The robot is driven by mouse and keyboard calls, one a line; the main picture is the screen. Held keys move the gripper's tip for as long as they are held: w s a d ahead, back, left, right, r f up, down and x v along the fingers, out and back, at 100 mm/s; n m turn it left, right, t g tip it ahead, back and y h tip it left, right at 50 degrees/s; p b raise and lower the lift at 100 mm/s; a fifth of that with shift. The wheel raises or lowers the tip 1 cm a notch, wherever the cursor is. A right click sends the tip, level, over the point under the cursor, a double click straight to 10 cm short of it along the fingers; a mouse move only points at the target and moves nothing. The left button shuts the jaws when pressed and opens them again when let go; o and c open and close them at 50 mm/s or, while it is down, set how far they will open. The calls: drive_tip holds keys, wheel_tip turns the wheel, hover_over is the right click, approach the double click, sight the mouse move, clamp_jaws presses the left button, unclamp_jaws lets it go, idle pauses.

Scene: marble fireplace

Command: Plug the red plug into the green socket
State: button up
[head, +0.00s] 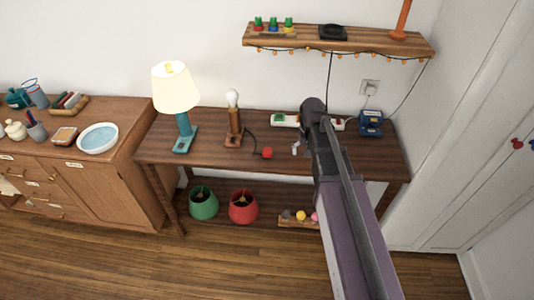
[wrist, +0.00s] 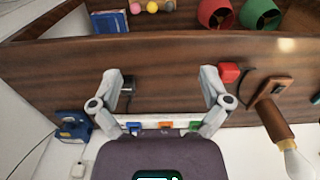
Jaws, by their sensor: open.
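The red plug (head: 267,153) lies on the wooden table, its dark cord running to the bulb lamp (head: 234,122). It also shows in the wrist view (wrist: 229,73), just outside the right finger. A white power strip (wrist: 155,121) lies along the table's back, partly hidden by my gripper. The green socket (wrist: 194,126) is at its end nearer the bulb lamp and also shows in the head view (head: 279,119). Orange and blue sockets are beside it. My gripper (wrist: 160,75) is open above the table, with nothing between its fingers; my arm mostly hides it in the head view.
A small black plug (wrist: 128,86) is by the left finger. A blue device (head: 371,122) stands at the table's right end. A lit teal lamp (head: 179,105) stands left. A shelf (head: 340,42) hangs above. Lampshades sit below. The front middle of the tabletop is clear.

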hover_over(267, 150)
drive_tip(key=shift+s+d, duration=0.2)
drive_tip(key=shift+d, duration=0.15)
drive_tip(key=shift+f, duration=0.2)
wheel_tip(267, 150, down, 8)
drive_tip(key=b, duration=0.8)
drive_tip(key=shift+f+b, duration=0.15)
drive_tip(key=shift+b, duration=0.2)
drive_tip(key=shift+f, duration=0.15)
drive_tip(key=f+b, duration=0.3)
drive_tip(key=shift+w+a, duration=0.2)
drive_tip(key=shift+a, duration=0.05)
drive_tip(key=shift+f+b, duration=1)
drive_tip(key=shift+b, duration=0.1)
